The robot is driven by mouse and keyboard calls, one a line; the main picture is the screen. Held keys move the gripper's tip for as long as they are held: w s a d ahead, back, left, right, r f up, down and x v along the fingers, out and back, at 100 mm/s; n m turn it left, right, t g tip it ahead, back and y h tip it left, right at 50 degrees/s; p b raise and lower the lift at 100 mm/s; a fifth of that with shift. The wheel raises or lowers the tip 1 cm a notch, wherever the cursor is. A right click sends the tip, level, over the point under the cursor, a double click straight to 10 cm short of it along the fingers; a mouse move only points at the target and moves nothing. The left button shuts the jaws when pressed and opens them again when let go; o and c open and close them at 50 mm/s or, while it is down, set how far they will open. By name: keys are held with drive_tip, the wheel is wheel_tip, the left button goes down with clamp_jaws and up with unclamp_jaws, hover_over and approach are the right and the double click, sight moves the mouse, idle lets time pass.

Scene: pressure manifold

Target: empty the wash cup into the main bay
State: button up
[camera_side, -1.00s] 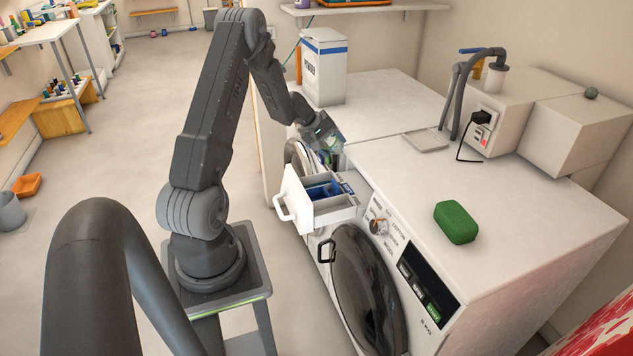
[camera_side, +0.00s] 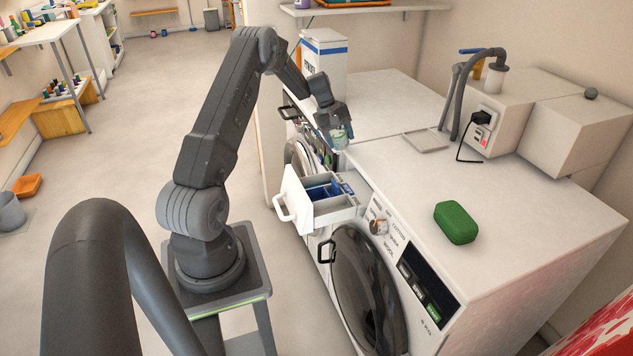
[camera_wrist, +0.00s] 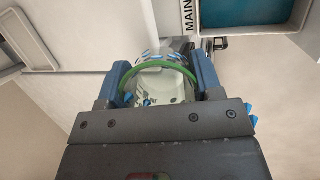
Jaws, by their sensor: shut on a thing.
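My gripper (camera_side: 338,128) is shut on the wash cup (camera_side: 341,139), a small clear greenish cup. The gripper holds it above the gap at the back of the open drawer, near the washer's front top edge. In the wrist view the cup (camera_wrist: 160,86) sits between the two blue fingers, with a green ring and pale contents with blue bits. The white detergent drawer (camera_side: 300,203) is pulled out below and nearer the camera. Its main bay (camera_side: 320,190) is blue inside. A MAIN label (camera_wrist: 188,14) shows at the top of the wrist view.
The washer top (camera_side: 400,190) holds a green block (camera_side: 456,222) and a flat tray (camera_side: 425,140). A powder box (camera_side: 324,65) stands on the machine behind. The drawer's handle (camera_side: 284,208) juts toward my arm.

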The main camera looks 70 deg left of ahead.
sight(345, 128)
drive_tip(key=shift+w+a+r+g+h, duration=0.3)
drive_tip(key=shift+w+r+g, duration=0.1)
drive_tip(key=shift+w+g, duration=0.3)
drive_tip(key=shift+w+a+f+n+g+h, duration=0.15)
drive_tip(key=shift+w+g, duration=0.1)
drive_tip(key=shift+g, duration=0.15)
drive_tip(key=shift+w+a+f+n+g+h, duration=0.15)
drive_tip(key=shift+w+g, duration=0.1)
drive_tip(key=shift+g, duration=0.15)
drive_tip(key=shift+d+r, duration=0.1)
drive_tip(key=shift+r, duration=3.05)
